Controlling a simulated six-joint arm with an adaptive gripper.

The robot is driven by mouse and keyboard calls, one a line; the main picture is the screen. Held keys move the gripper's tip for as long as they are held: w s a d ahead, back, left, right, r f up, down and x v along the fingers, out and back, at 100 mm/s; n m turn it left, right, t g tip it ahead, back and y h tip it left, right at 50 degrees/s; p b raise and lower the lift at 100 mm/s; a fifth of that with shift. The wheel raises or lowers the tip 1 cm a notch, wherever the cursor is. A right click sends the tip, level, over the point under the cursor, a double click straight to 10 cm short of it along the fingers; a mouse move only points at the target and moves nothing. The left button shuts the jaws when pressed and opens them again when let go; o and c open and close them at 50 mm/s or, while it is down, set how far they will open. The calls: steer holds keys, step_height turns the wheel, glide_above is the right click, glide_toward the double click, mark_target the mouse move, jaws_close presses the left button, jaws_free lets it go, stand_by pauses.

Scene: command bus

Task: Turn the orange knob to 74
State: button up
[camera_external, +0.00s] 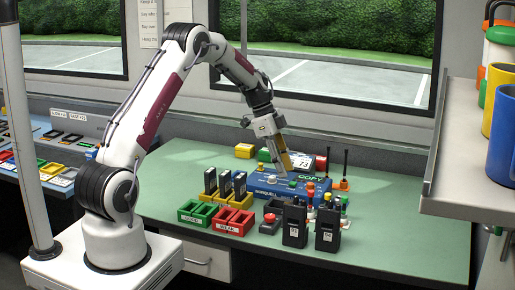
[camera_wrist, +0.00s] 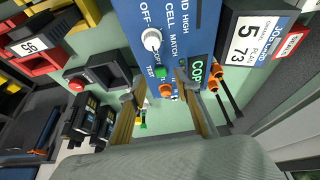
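A blue console (camera_external: 318,190) stands on the green table, and its panel also shows in the wrist view (camera_wrist: 190,30). In the wrist view a small round orange knob (camera_wrist: 165,90) sits near the panel's lower edge, by a green button and the word TEST. My gripper (camera_wrist: 157,92) is open, with its two tan-padded fingers apart on either side of the orange knob in the picture. I see no contact, and depth is hard to tell. In the external view my gripper (camera_external: 284,172) points down over the console. The orange knob's setting cannot be read.
A white knob (camera_wrist: 152,40) sits higher on the panel. Black radios (camera_external: 295,224), a red-button box (camera_external: 269,222) and green and red trays (camera_external: 232,222) crowd the front.

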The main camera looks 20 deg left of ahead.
steer(key=shift+a, duration=2.7)
steer(key=shift+r, duration=0.1)
steer(key=shift+s+a+r, duration=0.2)
steer(key=shift+s+r, duration=0.05)
steer(key=shift+r, duration=0.35)
steer(key=s+a+r+n+t+y, duration=0.1)
steer(key=s+a+r+n, duration=0.3)
steer(key=s+r, duration=0.45)
steer(key=s+a+r+n+t+y, duration=0.1)
steer(key=s+a+r+n+t, duration=0.2)
steer(key=s+r, duration=0.5)
steer(key=s+a+r+n+y, duration=0.1)
steer(key=s+a+n, duration=0.2)
steer(key=s, duration=0.6)
steer(key=s+a+r+n+t+y, duration=0.1)
steer(key=s+a+n, duration=0.3)
steer(key=s+n, duration=0.4)
steer(key=shift+s+r+t, duration=0.15)
steer(key=shift+s+t, duration=0.15)
steer(key=shift+s, duration=0.45)
steer(key=shift+c, duration=0.3)
